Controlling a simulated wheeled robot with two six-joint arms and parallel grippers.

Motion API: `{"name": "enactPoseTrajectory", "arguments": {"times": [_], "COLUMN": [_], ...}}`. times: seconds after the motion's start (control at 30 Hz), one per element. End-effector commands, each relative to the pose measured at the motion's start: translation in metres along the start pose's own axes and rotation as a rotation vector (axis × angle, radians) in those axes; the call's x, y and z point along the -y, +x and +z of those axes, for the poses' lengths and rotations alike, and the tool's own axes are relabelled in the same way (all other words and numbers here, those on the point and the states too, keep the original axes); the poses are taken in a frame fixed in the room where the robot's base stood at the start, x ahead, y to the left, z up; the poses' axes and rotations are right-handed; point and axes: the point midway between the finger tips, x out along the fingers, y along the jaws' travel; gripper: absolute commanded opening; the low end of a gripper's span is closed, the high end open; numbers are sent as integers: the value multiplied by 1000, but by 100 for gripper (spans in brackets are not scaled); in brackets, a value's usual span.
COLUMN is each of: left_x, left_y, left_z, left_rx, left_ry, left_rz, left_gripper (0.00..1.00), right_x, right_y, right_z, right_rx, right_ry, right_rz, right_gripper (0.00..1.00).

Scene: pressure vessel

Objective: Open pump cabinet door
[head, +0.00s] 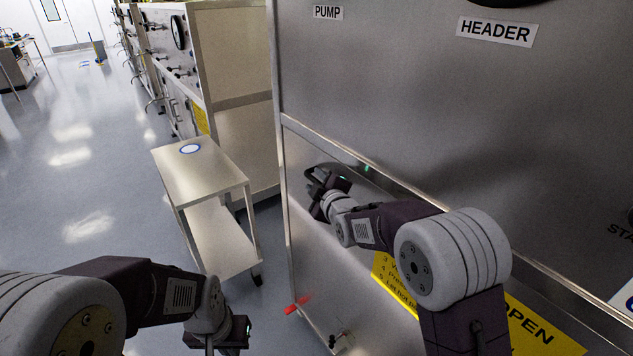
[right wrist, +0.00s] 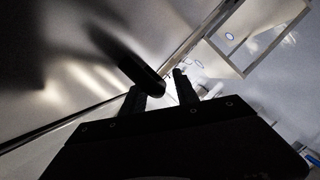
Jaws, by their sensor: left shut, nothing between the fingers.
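The pump cabinet is the large steel cabinet with a PUMP label (head: 328,12); its lower door panel (head: 310,255) looks closed. A dark rounded handle (right wrist: 140,72) sticks out from the steel surface in the right wrist view. My right gripper (head: 318,184) is at the left part of the door, close to the panel. In the right wrist view its fingers (right wrist: 158,92) are spread, with the handle's end between them and a gap towards the right finger. Whether they touch it is unclear. My left gripper (head: 225,340) is shut and empty, low in front of the cabinet, partly cut off.
A steel cart (head: 190,180) stands just left of the cabinet. A red lever (head: 297,305) sticks out near the cabinet's lower left edge. A yellow OPEN instruction sign (head: 535,332) is on the door. The floor (head: 85,180) at left is clear.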

Motion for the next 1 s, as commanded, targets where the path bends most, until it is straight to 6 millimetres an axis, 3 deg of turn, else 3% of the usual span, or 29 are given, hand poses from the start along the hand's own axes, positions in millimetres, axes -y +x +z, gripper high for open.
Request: {"name": "enactPoseTrajectory", "arguments": {"times": [0.03,0.13,1.0], "left_x": [0,0,0], "left_y": [0,0,0], "left_z": [0,0,0], "left_rx": [0,0,0], "left_ry": [0,0,0], "left_rz": [0,0,0], "left_gripper": [0,0,0], "right_x": [0,0,0], "right_y": [0,0,0], "right_z": [0,0,1], "right_rx": [0,0,2], "right_ry": [0,0,1], "right_rz": [0,0,-1], "right_gripper": [25,0,0]}}
